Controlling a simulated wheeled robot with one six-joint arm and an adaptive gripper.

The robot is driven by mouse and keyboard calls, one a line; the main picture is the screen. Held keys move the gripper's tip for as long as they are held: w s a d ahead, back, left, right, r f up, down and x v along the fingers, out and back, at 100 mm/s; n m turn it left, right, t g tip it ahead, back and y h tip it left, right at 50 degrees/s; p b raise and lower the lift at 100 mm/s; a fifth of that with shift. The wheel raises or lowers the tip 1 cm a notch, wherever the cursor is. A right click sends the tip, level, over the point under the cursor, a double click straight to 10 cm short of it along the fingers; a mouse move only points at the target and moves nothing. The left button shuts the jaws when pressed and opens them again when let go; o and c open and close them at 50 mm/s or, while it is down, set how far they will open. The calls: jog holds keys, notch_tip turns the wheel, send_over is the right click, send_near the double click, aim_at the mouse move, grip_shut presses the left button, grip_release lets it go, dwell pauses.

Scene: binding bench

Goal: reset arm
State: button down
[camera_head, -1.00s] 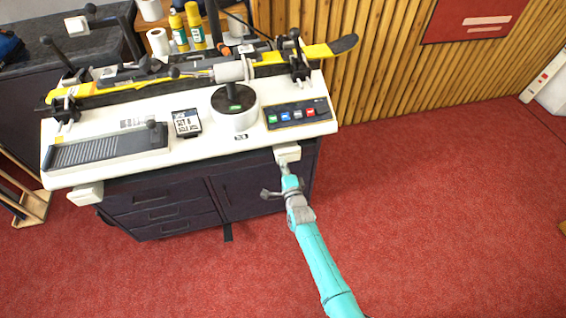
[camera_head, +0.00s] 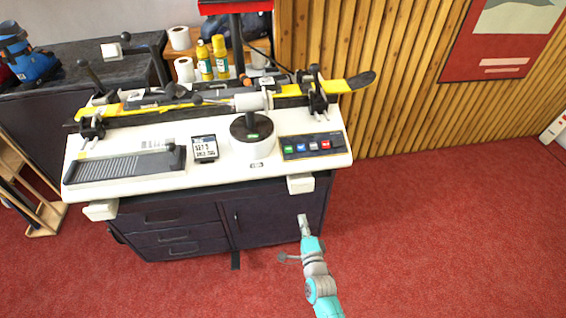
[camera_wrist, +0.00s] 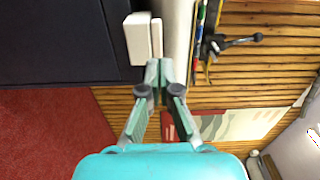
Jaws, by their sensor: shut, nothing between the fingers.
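My gripper (camera_head: 304,220) is at the end of my teal arm, in front of the binding bench (camera_head: 265,172) and below its right front corner in the head view. It is apart from the white block (camera_head: 300,184) under the bench top's front edge, as far as I can tell. In the wrist view my gripper (camera_wrist: 159,72) has its fingertips together, with nothing between them.
A yellow ski (camera_head: 150,110) lies clamped along the bench top. A button panel (camera_head: 312,145) and a small display (camera_head: 204,149) sit at its front. Dark drawers (camera_head: 172,235) stand below. Open red carpet (camera_head: 430,230) lies to the right.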

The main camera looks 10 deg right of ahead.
jog(key=s+d+r+n+g, duration=0.15)
jog(key=s+n, duration=0.65)
jog(key=s, duration=1.9)
jog(key=s+d+r+n+g, duration=0.1)
jog(key=s+r+n, duration=0.9)
jog(key=s+r, duration=0.8)
jog(key=shift+s+d+g, duration=0.15)
jog(key=shift+s+g, duration=0.2)
jog(key=shift+s, duration=0.45)
jog(key=shift+r, duration=0.1)
